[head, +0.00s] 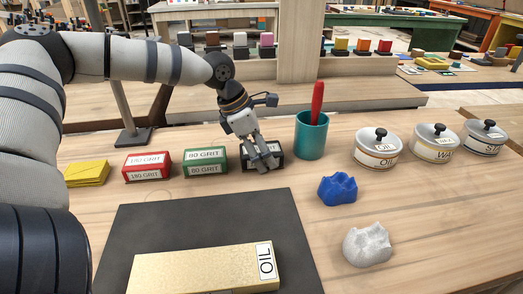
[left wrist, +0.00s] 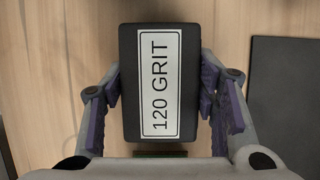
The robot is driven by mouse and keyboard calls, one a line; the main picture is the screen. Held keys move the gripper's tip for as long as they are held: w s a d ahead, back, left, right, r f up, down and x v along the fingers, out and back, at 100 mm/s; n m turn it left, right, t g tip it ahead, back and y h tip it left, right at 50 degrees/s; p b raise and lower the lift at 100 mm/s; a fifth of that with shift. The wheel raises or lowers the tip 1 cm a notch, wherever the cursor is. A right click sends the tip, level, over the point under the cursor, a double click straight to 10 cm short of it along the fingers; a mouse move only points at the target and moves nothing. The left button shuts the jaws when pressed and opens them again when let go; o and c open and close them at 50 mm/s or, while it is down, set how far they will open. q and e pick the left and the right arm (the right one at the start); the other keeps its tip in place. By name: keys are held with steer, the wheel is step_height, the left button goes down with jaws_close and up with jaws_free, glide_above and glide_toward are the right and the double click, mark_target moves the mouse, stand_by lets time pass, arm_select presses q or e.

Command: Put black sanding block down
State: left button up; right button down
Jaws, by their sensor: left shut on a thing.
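The black sanding block (head: 275,150) stands on the wooden table, or just above it, to the right of the green block in the head view; I cannot tell if it touches the wood. In the left wrist view the black sanding block (left wrist: 130,95) shows its white "120 GRIT" label between the fingers. My left gripper (head: 261,160) is shut on the block from above and hides part of it in the head view. The fingers of my left gripper (left wrist: 160,100) lie along both long sides of the block. My right gripper is not in view.
A green block (head: 206,160), a red block (head: 147,166) and yellow sheets (head: 87,173) lie to the left. A teal cup (head: 311,138) stands close on the right. Blue cloth (head: 337,189) lies right.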

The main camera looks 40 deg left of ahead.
arm_select(q)
steer(key=o, duration=1)
steer(key=shift+s+f, duration=0.15)
steer(key=shift+f, duration=0.25)
steer(key=shift+o, duration=0.5)
steer(key=shift+r, duration=0.3)
steer(key=p+v, duration=0.2)
steer(key=v, duration=1)
steer(key=shift+r+p, duration=0.2)
steer(key=shift+p, duration=0.15)
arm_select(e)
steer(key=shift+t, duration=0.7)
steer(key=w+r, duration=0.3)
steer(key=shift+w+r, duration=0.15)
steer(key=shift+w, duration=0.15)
arm_select(q)
steer(key=shift+d, duration=0.1)
